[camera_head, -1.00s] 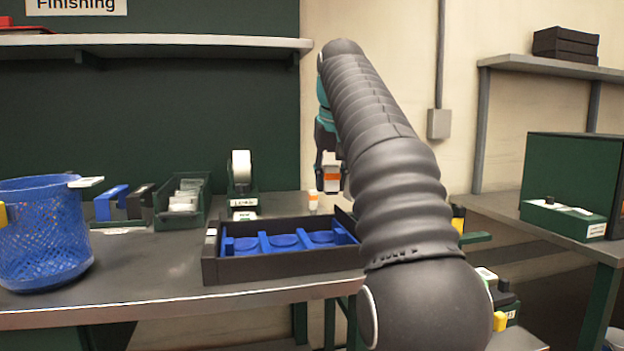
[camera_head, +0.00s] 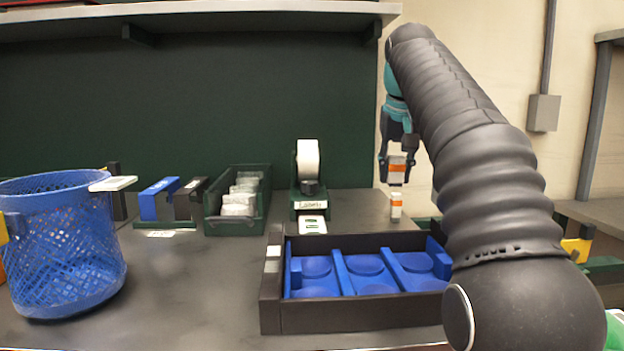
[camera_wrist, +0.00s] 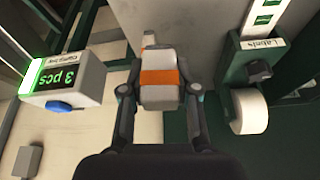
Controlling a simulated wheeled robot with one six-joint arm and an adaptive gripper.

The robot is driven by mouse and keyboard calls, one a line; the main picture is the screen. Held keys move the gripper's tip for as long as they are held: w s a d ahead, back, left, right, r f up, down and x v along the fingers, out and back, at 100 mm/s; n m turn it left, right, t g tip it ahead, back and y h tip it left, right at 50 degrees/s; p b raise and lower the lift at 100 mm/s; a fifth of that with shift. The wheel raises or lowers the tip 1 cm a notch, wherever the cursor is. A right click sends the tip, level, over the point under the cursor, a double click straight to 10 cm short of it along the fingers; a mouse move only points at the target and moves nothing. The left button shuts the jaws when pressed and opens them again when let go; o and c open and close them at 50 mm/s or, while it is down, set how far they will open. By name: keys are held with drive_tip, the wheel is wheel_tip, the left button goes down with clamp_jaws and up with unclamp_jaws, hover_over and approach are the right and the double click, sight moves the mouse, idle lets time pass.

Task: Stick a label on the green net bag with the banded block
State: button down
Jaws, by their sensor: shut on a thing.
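My gripper (camera_head: 397,160) is shut on the banded block (camera_head: 396,170), which is white with an orange band. The block hangs above the table, behind the tray's right part. In the wrist view the block (camera_wrist: 160,90) sits between the fingertips. A smaller white and orange piece (camera_head: 396,204) shows just below it in the head view; I cannot tell how they relate. The label dispenser (camera_head: 309,190) stands left of my gripper, with a white roll and a label at its front. It also shows in the wrist view (camera_wrist: 249,108). I cannot make out the green net bag.
A black tray (camera_head: 350,319) with blue compartments lies in front. A blue mesh basket (camera_head: 65,250) stands at left. A green bin (camera_head: 236,226) of white packets stands behind. In the wrist view a grey box (camera_wrist: 85,75) has a lit "3 pcs" display. Bare table lies between basket and tray.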

drive_tip(key=n, duration=0.2)
hover_over(313, 230)
wheel_tip(313, 230, down, 2)
drive_tip(key=shift+s+f+y, duration=0.25)
drive_tip(key=shift+s+y, duration=0.05)
drive_tip(key=shift+s, duration=0.2)
drive_tip(key=shift+f, duration=1.7)
drive_tip(key=shift+f+b, duration=1.05)
drive_tip(key=shift+b, duration=0.15)
drive_tip(key=shift+f, duration=0.6)
wheel_tip(313, 230, up, 3)
drive_tip(key=p, duration=0.2)
drive_tip(key=shift+p, duration=0.4)
drive_tip(key=shift+r, duration=2.05)
